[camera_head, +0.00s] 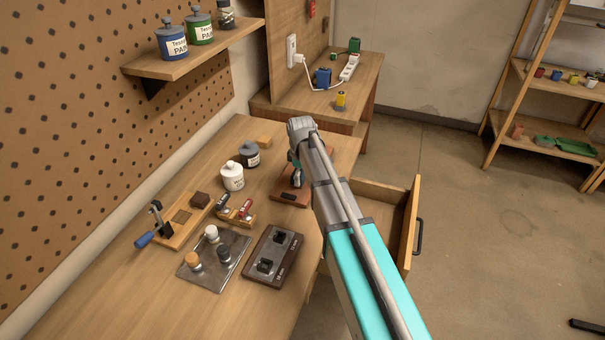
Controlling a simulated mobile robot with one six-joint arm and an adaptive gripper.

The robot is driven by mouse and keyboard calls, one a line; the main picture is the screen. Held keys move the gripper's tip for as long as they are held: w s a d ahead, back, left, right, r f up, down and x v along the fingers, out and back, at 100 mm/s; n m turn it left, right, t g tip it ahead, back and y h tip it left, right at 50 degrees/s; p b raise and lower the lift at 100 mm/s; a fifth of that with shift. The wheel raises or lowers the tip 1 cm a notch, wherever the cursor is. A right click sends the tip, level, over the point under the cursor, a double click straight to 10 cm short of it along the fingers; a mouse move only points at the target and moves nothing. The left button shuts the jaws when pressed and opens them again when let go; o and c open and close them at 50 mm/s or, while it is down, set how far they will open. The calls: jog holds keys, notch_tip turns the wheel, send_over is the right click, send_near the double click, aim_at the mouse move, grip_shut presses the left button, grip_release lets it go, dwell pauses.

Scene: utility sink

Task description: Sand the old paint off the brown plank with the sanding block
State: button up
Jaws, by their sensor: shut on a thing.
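My gripper (297,178) hangs below the end of my arm, over a small reddish-brown plate (287,197) with a pale mark. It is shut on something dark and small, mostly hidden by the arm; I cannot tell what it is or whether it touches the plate. A tan wooden board (162,240) with a darker brown patch lies at the left of the bench, beside a clamp (147,239) with a blue handle. A dark brown block (200,200) sits at the board's far end. I cannot tell for sure which piece is the plank or the sanding block.
A white jar (232,178) and a grey jar (251,155) stand behind a small rack (237,217). A metal tray (204,273) with knobbed pieces and a dark two-slot base (263,274) lie nearer. An open drawer (409,228) sticks out at right. The bench's near left is clear.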

dwell(0.4)
jog(key=shift+w+a+f, duration=0.1)
jog(key=shift+w+a, duration=0.05)
jog(key=shift+a, duration=0.35)
jog(key=shift+w, duration=0.1)
jog(key=shift+w, duration=0.15)
jog(key=shift+w+d, duration=0.35)
jog(key=shift+w, duration=0.4)
jog(key=shift+w+d, duration=0.35)
jog(key=shift+w, duration=0.35)
jog(key=shift+w+d, duration=0.35)
jog(key=shift+w, duration=0.45)
jog(key=shift+w+d, duration=0.35)
jog(key=shift+w, duration=0.4)
